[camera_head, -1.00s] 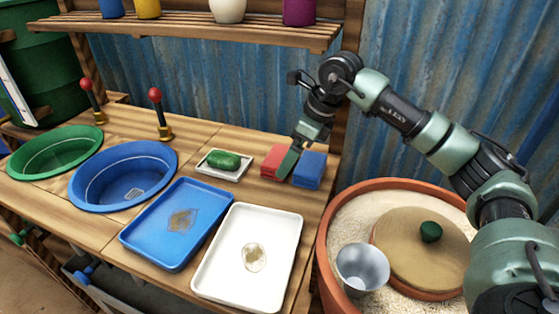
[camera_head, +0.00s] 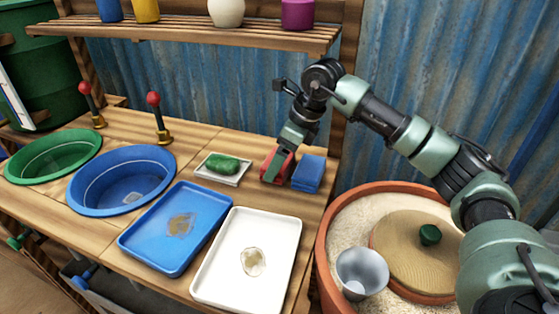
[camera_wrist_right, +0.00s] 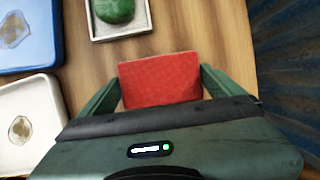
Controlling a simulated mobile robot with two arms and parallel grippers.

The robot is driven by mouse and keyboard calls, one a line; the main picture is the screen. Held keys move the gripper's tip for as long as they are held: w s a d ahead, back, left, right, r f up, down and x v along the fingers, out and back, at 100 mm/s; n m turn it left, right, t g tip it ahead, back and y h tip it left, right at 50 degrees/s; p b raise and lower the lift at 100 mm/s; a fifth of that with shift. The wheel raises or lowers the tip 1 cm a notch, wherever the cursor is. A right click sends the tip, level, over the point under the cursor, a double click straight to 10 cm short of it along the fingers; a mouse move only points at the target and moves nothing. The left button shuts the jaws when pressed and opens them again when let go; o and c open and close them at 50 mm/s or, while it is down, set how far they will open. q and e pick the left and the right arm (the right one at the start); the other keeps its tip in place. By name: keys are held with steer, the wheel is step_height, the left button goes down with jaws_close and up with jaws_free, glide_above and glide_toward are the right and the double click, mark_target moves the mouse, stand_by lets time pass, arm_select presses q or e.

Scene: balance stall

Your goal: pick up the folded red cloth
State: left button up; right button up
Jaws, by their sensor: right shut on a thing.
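The folded red cloth (camera_head: 270,166) is on the wooden counter near its right end, just left of a folded blue cloth (camera_head: 308,174). My right gripper (camera_head: 276,168) reaches down over it from the upper right and is shut on it. In the right wrist view the red cloth (camera_wrist_right: 160,80) lies between the two green fingers (camera_wrist_right: 160,88), one along each side. Whether the cloth still touches the counter is hard to tell. My left gripper is not in view.
A small white dish with a green soap bar (camera_head: 222,163) sits left of the cloth. A blue tray (camera_head: 150,255) and a white tray (camera_head: 230,219) lie in front. A terracotta pot (camera_head: 325,240) stands right of the counter. A shelf (camera_head: 200,36) with jars hangs above.

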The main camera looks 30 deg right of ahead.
steer(key=shift+r, duration=0.8)
steer(key=shift+s+d+f+t, duration=0.1)
steer(key=shift+f+t, duration=0.2)
steer(key=shift+s+d+f+t+y+b, duration=0.1)
steer(key=shift+s+d+t+y+b, duration=0.15)
steer(key=shift+t+y+b, duration=0.35)
steer(key=shift+s+d+t+y+b, duration=0.2)
steer(key=shift+t+y+b, duration=0.3)
steer(key=shift+y, duration=0.1)
step_height(320, 180, up, 6)
steer(key=s+d+p, duration=0.1)
steer(key=s, duration=0.1)
arm_select(q)
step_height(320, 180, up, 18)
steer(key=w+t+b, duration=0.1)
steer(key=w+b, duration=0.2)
steer(key=b, duration=0.2)
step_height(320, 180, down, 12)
steer(key=p, duration=0.4)
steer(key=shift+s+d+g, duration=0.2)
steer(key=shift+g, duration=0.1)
arm_select(e)
steer(key=s+d+r+g+h, duration=0.2)
steer(key=s+d, duration=1.2)
steer(key=shift+s+g, duration=0.3)
steer(key=shift+s, duration=0.1)
steer(key=shift+a+r, duration=0.1)
